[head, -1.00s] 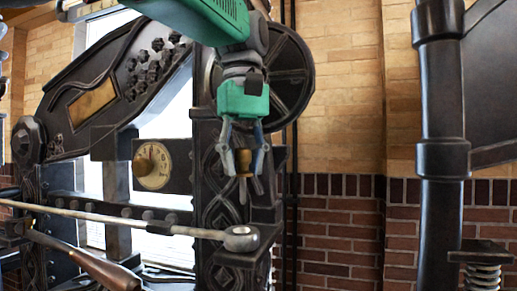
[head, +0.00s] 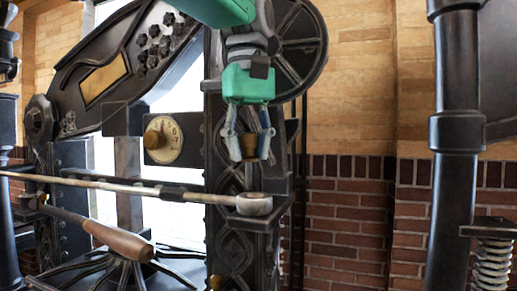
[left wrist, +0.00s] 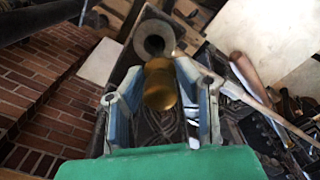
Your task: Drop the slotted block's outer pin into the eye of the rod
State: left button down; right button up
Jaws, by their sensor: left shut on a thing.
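My left gripper (head: 249,157) points down with its blue-grey fingers shut on a brass-coloured piece (head: 249,145). This piece also shows between the fingers in the left wrist view (left wrist: 160,86). A thin grey pin-like shape (head: 249,177) shows below it in the head view; I cannot make out the slotted block's form. The rod (head: 150,190) runs in from the left and ends in a round eye (head: 254,204) just below the gripper. In the left wrist view the eye's ring and dark hole (left wrist: 154,38) lie beyond the brass piece. The pin's tip and the eye appear apart or barely meeting; I cannot tell which.
A dark ornate press frame (head: 218,150) stands directly behind the gripper, with a round dial (head: 163,139) at left. A wooden handle (head: 118,241) lies below the rod. A thick black column (head: 458,150) and a spring (head: 492,265) are at right. Open space lies between.

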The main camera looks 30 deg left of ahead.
pick_arm(q)
jog(key=shift+w+a, duration=0.1)
jog(key=shift+a, duration=0.1)
jog(key=shift+w+d, duration=0.15)
jog(key=shift+d, duration=0.8)
jog(key=shift+s+d+r, duration=0.15)
jog(key=shift+s+d, duration=0.05)
jog(key=shift+d, duration=0.35)
jog(key=shift+a, duration=0.7)
jog(key=shift+d, duration=0.85)
jog(key=shift+a+f, duration=0.2)
jog(key=shift+a, duration=1.05)
pick_arm(e)
jog(key=shift+r, duration=0.2)
pick_arm(q)
jog(key=shift+d+p, duration=0.15)
jog(key=shift+p, duration=0.15)
pick_arm(e)
jog(key=shift+d, duration=0.1)
